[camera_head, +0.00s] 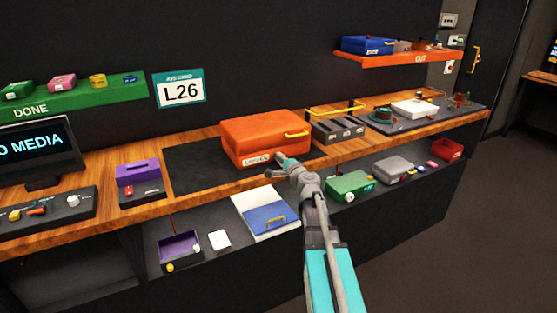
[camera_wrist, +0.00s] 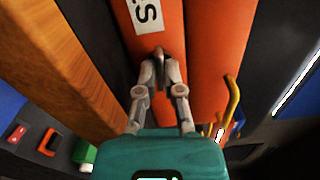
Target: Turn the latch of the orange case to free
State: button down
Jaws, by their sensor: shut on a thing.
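The orange case (camera_head: 262,132) sits closed on a dark mat on the wooden counter, with a white label (camera_head: 256,160) on its front and a yellow handle (camera_head: 297,133) at its right. My gripper (camera_head: 281,161) is at the front face of the case, just right of the label. In the wrist view my gripper (camera_wrist: 160,62) is shut on the small dark latch (camera_wrist: 159,52) beside the label. The fingers hide most of the latch, so I cannot tell its turn position. The orange case (camera_wrist: 215,45) fills the upper middle of that view.
A grey slotted block (camera_head: 338,131) stands right of the case, and a purple box (camera_head: 138,174) stands to the left. Below are a blue folder (camera_head: 265,219) and a green box (camera_head: 350,186) on the lower shelf. The dark mat (camera_head: 190,168) is bare left of the case.

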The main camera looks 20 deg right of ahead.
jog(key=m, duration=0.5)
jog(key=shift+d, duration=0.2)
jog(key=m, duration=0.5)
jog(key=shift+m, duration=0.3)
jog(key=m, duration=0.6)
jog(key=shift+s, duration=0.1)
jog(key=c, duration=1.1)
grip_release()
jog(key=shift+f, duration=0.1)
jog(key=shift+o, duration=0.2)
